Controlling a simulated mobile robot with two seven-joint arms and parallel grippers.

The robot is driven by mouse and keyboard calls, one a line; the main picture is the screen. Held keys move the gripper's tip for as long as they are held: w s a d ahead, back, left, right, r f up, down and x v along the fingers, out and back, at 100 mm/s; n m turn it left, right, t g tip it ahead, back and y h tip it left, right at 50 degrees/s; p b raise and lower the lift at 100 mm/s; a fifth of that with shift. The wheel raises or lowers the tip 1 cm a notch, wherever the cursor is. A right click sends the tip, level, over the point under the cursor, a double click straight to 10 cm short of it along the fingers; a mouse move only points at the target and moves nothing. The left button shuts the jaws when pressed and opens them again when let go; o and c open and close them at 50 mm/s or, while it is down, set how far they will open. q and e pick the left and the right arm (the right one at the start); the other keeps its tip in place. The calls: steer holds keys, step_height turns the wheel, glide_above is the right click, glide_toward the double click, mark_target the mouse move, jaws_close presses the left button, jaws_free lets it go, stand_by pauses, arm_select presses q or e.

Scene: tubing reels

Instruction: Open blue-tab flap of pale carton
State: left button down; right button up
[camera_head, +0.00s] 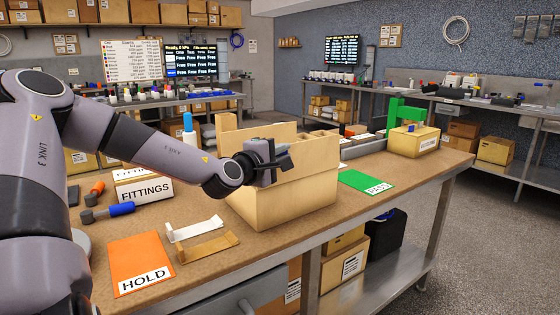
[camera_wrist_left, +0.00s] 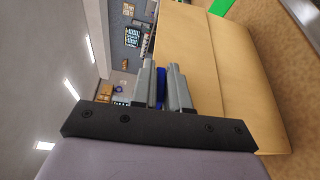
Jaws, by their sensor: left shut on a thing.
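The pale carton (camera_head: 290,207) stands on the workbench, with a flap (camera_head: 243,143) raised along its back left. My left gripper (camera_head: 284,160) is at the carton's upper edge, in front of the raised flap. In the left wrist view, my left gripper (camera_wrist_left: 163,88) has its two grey fingers close together on the blue tab (camera_wrist_left: 160,86). The carton's pale board (camera_wrist_left: 215,70) fills the right of that view. In the head view the blue tab is hidden behind the gripper. My right gripper is not in view.
An orange HOLD mat (camera_head: 140,258) and a green PASS mat (camera_head: 362,182) lie on the bench (camera_head: 275,238). A green stand (camera_head: 402,113) and a box are at the right.

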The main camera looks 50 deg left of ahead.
arm_select(q)
steer(key=shift+d+f+m, duration=0.1)
steer(key=shift+d+m, duration=0.15)
steer(key=shift+m, duration=0.05)
stand_by(0.4)
steer(key=c, duration=1.2)
jaws_free()
steer(key=b+v, duration=0.1)
steer(key=v, duration=0.6)
steer(key=shift+f, duration=0.1)
